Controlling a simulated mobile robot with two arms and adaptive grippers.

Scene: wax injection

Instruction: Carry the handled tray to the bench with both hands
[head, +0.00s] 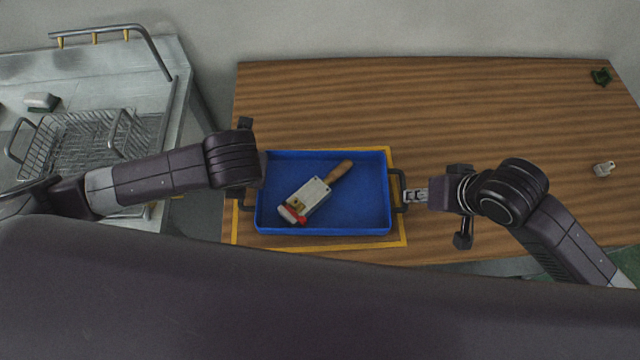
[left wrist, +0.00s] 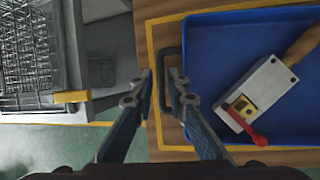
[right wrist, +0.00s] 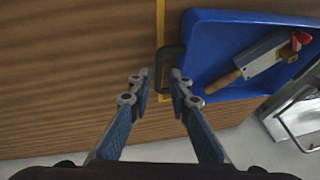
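The blue handled tray (head: 370,212) lies flat on the wooden bench (head: 480,100), inside a yellow outline (head: 408,225). In it lies a tool (head: 310,197) with a wooden handle, a pale metal block and a red part. My left gripper (left wrist: 163,80) is open, its fingers on either side of the tray's left dark handle (left wrist: 162,62), with gaps showing. The arm mostly hides it in the head view. My right gripper (right wrist: 160,77) is open, its fingers on either side of the right dark handle (right wrist: 161,60). In the head view its fingertips (head: 408,195) are at that handle.
A metal sink unit (head: 180,120) with a wire rack (head: 85,140) and a tap rail stands left of the bench. A small metal piece (head: 604,169) and a green item (head: 601,76) are on the bench's right side. The bench behind the tray is clear.

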